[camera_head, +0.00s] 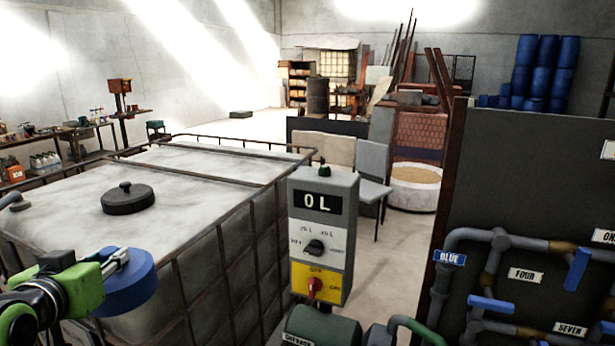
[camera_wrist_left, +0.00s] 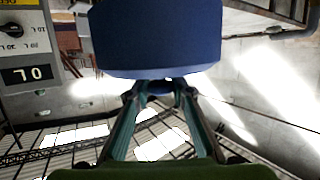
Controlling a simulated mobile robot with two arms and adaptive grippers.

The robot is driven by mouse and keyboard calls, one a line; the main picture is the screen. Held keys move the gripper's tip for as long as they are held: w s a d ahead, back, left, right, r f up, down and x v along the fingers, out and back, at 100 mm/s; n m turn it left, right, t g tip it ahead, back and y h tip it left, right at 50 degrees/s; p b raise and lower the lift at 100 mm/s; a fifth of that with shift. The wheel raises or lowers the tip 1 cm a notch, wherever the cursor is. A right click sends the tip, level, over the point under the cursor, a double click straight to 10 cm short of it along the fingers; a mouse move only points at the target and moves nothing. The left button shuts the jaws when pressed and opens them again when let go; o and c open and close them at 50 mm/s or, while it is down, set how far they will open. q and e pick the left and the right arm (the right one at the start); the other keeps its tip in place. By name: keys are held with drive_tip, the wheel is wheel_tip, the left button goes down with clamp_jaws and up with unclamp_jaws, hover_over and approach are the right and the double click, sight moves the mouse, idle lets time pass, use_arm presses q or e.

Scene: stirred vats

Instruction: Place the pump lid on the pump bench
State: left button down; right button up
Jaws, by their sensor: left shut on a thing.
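My left gripper (camera_head: 116,262) is shut on a blue round lid (camera_head: 132,284) and holds it in the air in front of the big grey tank at lower left. In the left wrist view the fingers (camera_wrist_left: 160,90) meet at a small knob-like part, and the lid (camera_wrist_left: 168,38) fills the top middle. I take this blue lid for the pump lid. A green pump-like body (camera_head: 322,328) shows partly at the bottom edge, below the control box. I cannot tell which surface is the pump bench. My right gripper is not in view.
The grey tank (camera_head: 200,172) carries a dark knobbed lid (camera_head: 127,198). A control box (camera_head: 322,235) reading "0 L" stands beside it. A pipe panel (camera_head: 540,180) with blue valve handles stands at right. Tables (camera_head: 88,128) with bottles are at far left. Open floor lies behind.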

use_arm(q)
drive_tip(key=s+d+f+m+g+h, duration=0.1)
drive_tip(key=s+d+f+m+h, duration=0.3)
drive_tip(key=d+f+m+h, duration=0.55)
drive_tip(key=s+d+f+m+g+h, duration=0.3)
drive_tip(key=s+d+f+g+h, duration=0.3)
drive_tip(key=s, duration=0.5)
wheel_tip(320, 180, down, 7)
drive_tip(key=d+t+y+b, duration=0.1)
drive_tip(key=b, duration=0.6)
drive_tip(key=shift+s+d, duration=0.2)
drive_tip(key=shift+d, duration=0.05)
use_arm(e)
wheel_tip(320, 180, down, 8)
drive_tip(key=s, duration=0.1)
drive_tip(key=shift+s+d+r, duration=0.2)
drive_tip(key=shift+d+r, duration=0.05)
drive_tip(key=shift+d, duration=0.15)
use_arm(q)
drive_tip(key=shift+y, duration=0.25)
